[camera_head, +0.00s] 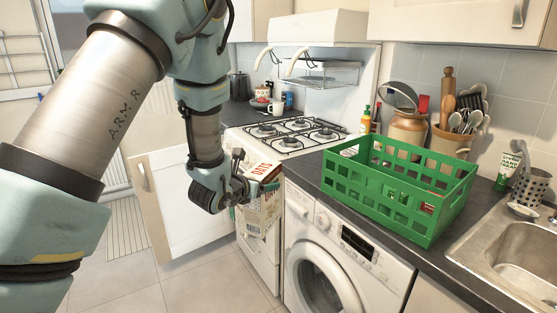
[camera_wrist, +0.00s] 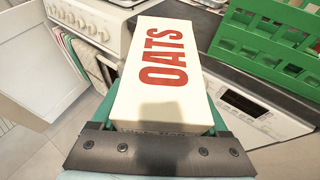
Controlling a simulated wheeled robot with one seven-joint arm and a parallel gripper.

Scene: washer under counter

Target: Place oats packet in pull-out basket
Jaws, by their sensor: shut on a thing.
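The oats packet (camera_head: 262,208) is a cream carton with red lettering, and its OATS face shows large in the wrist view (camera_wrist: 158,75). My gripper (camera_head: 240,194) is shut on the packet and holds it in the air in front of the stove and the washer's left edge. In the wrist view the jaws (camera_wrist: 160,130) sit on both sides of the packet's near end. A green perforated basket (camera_head: 400,190) stands on the dark counter above the washer, to the right of the packet. It also shows in the wrist view (camera_wrist: 265,42). The basket is apart from the packet.
A white washing machine (camera_head: 340,250) stands under the counter. A gas stove (camera_head: 290,135) is behind the packet. A white cabinet door (camera_head: 180,205) hangs open at left. Utensil jars (camera_head: 450,140) stand behind the basket, and a sink (camera_head: 515,260) is at right.

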